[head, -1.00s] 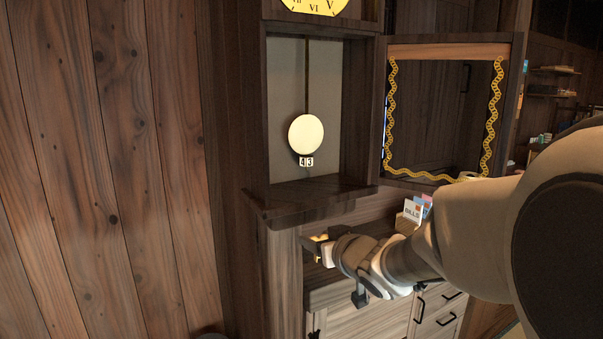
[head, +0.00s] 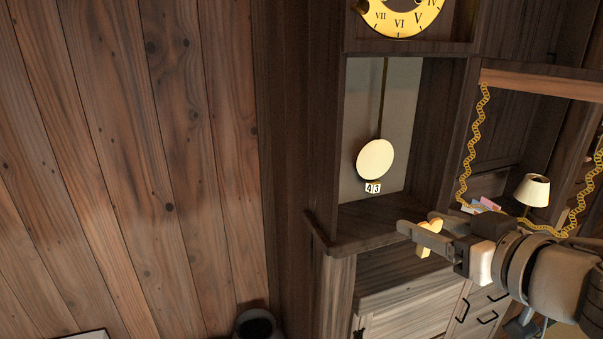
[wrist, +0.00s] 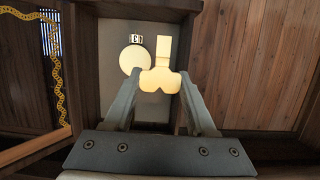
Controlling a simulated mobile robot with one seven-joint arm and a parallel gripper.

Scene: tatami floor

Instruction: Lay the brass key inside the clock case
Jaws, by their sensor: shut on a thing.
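The brass key (head: 428,243) is yellow and is held between the fingertips of my gripper (head: 424,232). In the wrist view the key (wrist: 160,80) stands out past the fingers of my gripper (wrist: 156,98), its narrow part away from me. The clock case (head: 398,213) is dark wood, with its glazed door (head: 540,82) swung open to the right. In the head view the gripper and key are in front of the case floor's right front edge.
A yellow clock dial (head: 400,18) is above the opening. Below is a wooden cabinet (head: 400,300) with dark handles. A lamp (head: 532,190) and cards (head: 483,205) show behind the door. A dark bin (head: 257,324) stands at lower left. The case floor looks bare.

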